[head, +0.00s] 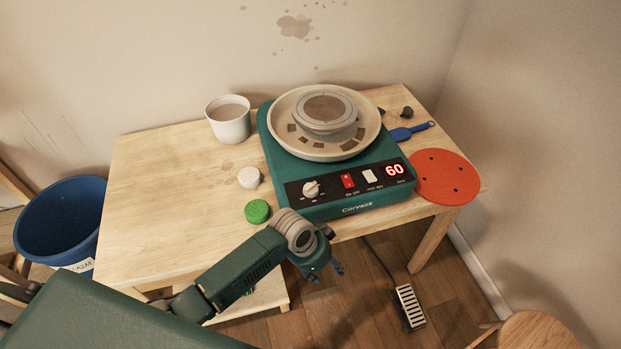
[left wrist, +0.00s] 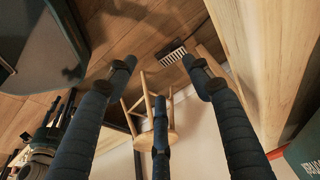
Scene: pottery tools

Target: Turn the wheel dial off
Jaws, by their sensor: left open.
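The dial (head: 311,188) is a pale round knob on the dark front panel of the green pottery wheel (head: 350,211). A lit red switch (head: 348,181), a white switch (head: 370,177) and a red display reading 60 (head: 394,170) sit to its right. My left gripper (head: 326,272) is open and empty, below and in front of the panel, past the table's front edge and apart from the dial. Its spread fingers also show in the left wrist view (left wrist: 158,75), with nothing between them. What seems to be my right gripper (left wrist: 48,140) shows partly at lower left there.
A bowl-like pan (head: 283,138) sits on the wheel. A green lid (head: 257,211), white knob-like piece (head: 249,178) and cup (head: 229,125) stand left; a red disc (head: 446,177) lies right. A foot pedal (head: 409,307) and stool (head: 530,330) stand below. The table's left part is clear.

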